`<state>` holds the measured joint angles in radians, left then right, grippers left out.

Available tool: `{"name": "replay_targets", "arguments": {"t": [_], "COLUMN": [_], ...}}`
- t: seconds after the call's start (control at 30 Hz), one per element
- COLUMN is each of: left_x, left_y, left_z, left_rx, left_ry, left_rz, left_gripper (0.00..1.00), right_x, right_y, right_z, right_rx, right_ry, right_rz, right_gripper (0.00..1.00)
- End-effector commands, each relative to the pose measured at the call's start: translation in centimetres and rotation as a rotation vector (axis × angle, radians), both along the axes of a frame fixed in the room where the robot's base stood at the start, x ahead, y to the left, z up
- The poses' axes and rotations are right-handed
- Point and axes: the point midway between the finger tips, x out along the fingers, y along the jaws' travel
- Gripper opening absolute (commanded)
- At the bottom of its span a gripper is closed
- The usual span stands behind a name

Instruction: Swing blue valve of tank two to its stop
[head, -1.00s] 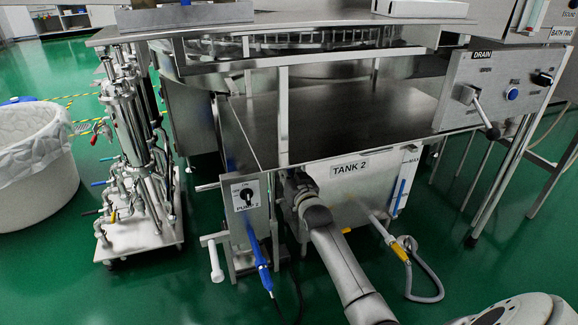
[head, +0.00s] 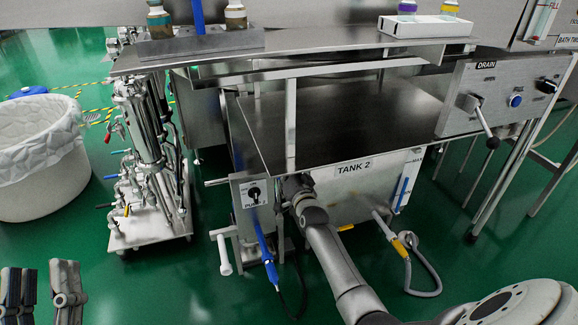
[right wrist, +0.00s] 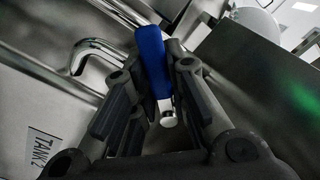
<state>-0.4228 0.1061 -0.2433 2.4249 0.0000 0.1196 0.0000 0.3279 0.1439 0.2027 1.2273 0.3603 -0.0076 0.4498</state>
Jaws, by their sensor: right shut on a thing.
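The tank two box with its TANK 2 label (head: 353,168) stands under the steel top. Its label also shows in the right wrist view (right wrist: 40,148). The blue valve handle (right wrist: 152,55) is between the fingers of my right gripper (right wrist: 156,82), which is shut on it. In the head view my right arm reaches in beside the tank label, and its fingers and the valve are hidden under the steel top. My left gripper (head: 41,290) is at the lower left, open and empty, away from the tank.
A pump panel with a black knob (head: 254,192) and a blue hand piece (head: 266,255) are left of my right arm. A yellow-collared hose (head: 399,247) hangs at its right. The drain panel (head: 500,95) has a lever. A pipe cart (head: 150,225) and white bin (head: 40,165) stand left.

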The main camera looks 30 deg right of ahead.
Motion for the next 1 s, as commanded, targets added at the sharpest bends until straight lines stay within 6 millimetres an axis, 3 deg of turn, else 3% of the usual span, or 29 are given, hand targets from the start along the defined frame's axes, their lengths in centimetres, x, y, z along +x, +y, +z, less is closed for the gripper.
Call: {"name": "replay_targets", "arguments": {"t": [0.2,0.5,0.7,1.0], "left_x": [1.8,2.2,1.8,1.3], "left_y": [0.1,0.8,1.2,1.7], "left_z": [-3.8,-9.4,-11.9,-13.9], "left_rx": [0.067,0.143,0.175,0.202], "left_ry": [0.238,0.53,0.657,0.763], "left_rz": [0.014,0.031,0.038,0.044], "left_gripper": [0.4,0.4,0.4,0.4], "right_x": [0.1,0.2,0.3,0.3], "right_y": [0.5,1.0,1.2,1.3], "right_z": [0.7,1.6,2.1,2.8], "right_rx": [0.16,0.429,0.59,0.755], "right_ry": [-0.037,-0.101,-0.14,-0.181], "right_rz": [0.0,-0.001,-0.001,-0.001], "right_gripper": [0.0,0.0,0.0,0.0]}}
